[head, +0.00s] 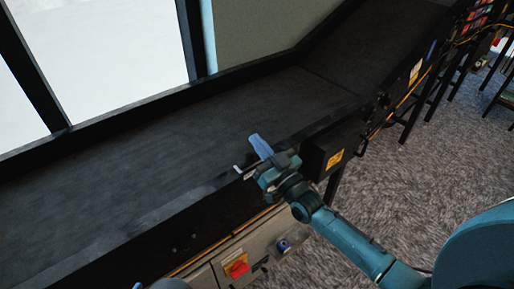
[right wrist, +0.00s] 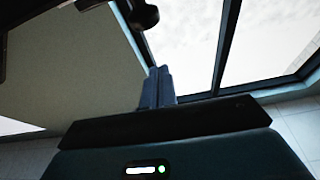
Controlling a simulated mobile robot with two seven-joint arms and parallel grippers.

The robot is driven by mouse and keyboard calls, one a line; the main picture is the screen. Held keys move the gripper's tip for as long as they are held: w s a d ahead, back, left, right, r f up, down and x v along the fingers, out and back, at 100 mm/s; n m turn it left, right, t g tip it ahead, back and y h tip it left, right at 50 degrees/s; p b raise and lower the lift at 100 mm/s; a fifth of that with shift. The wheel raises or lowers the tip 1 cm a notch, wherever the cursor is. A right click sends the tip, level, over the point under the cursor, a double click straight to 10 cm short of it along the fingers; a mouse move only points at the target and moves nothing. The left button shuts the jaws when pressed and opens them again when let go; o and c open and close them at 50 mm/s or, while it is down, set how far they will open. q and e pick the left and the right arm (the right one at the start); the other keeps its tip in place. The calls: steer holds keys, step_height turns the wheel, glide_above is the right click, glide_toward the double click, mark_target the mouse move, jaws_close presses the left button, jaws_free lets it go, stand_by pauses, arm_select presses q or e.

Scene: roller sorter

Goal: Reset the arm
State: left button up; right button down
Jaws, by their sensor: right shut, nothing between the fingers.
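My right arm comes in from the lower right in the head view. My right gripper (head: 256,138) is at the near edge of the black conveyor, with its blue-grey fingers together and pointing up and away over the belt. In the right wrist view the two fingers (right wrist: 159,70) stand upright side by side, closed, with nothing seen between them. My left gripper cannot be made out; only a small bluish part shows at the bottom edge of the head view.
The black conveyor belt (head: 130,165) runs across the view, looks empty, and slopes up at the far right. Below its near side is a grey control box with a red knob (head: 237,268) and a blue knob (head: 284,246). Grey carpet (head: 400,180) lies clear at right.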

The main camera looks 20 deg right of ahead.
arm_select(q)
steer(key=a+p, duration=0.1)
steer(key=p, duration=0.2)
steer(key=r+g+y+p, duration=0.1)
steer(key=p, duration=0.2)
steer(key=shift+s+a+r+p, duration=0.25)
steer(key=shift+a+p, duration=0.05)
steer(key=shift+a, duration=0.05)
arm_select(e)
steer(key=s+a+f+g+h, duration=0.1)
steer(key=s+f+g, duration=0.4)
steer(key=s, duration=0.7)
steer(key=s+a+f+g+h, duration=0.2)
steer(key=s+f+g, duration=0.2)
steer(key=s, duration=0.8)
steer(key=shift+f+g+h, duration=0.3)
steer(key=shift+f+g, duration=0.1)
steer(key=shift+f, duration=0.3)
